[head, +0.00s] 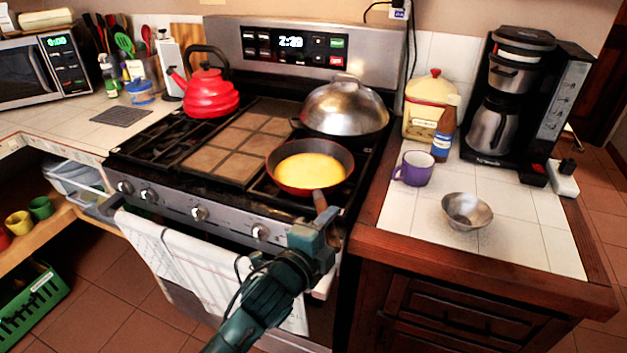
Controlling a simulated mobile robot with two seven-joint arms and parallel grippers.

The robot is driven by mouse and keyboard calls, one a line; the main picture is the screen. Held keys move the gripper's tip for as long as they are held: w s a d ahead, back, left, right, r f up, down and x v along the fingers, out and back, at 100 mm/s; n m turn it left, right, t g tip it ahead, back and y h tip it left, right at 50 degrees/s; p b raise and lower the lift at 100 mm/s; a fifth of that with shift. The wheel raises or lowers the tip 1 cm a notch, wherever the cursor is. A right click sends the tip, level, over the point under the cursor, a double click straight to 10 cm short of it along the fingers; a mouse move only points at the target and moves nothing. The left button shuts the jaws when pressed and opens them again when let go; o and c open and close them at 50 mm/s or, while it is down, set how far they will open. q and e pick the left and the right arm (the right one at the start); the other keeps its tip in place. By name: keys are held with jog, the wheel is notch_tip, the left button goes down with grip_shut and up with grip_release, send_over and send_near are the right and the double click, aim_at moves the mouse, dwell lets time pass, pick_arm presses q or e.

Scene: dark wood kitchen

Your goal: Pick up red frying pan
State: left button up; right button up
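The red frying pan (274,183) sits on the front right burner of the stove, with yellow food inside. Its brownish handle (320,201) points toward me over the stove's front edge. My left gripper (322,222) is at the near end of this handle, with the dark green arm reaching up from the bottom. The gripper's body hides the end of the handle. I cannot tell whether the fingers are closed on it. My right gripper is not in view.
A domed metal lid (345,108) stands close behind the pan. A red kettle (206,94) is at the back left of the stove. On the right counter are a purple mug (416,169), a brown bottle (444,132), a metal bowl (467,211) and a coffee maker (500,100). Towels (185,255) hang in front.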

pick_arm(q)
grip_shut()
dwell(0.4)
jog(key=shift+r, duration=0.2)
dwell(0.3)
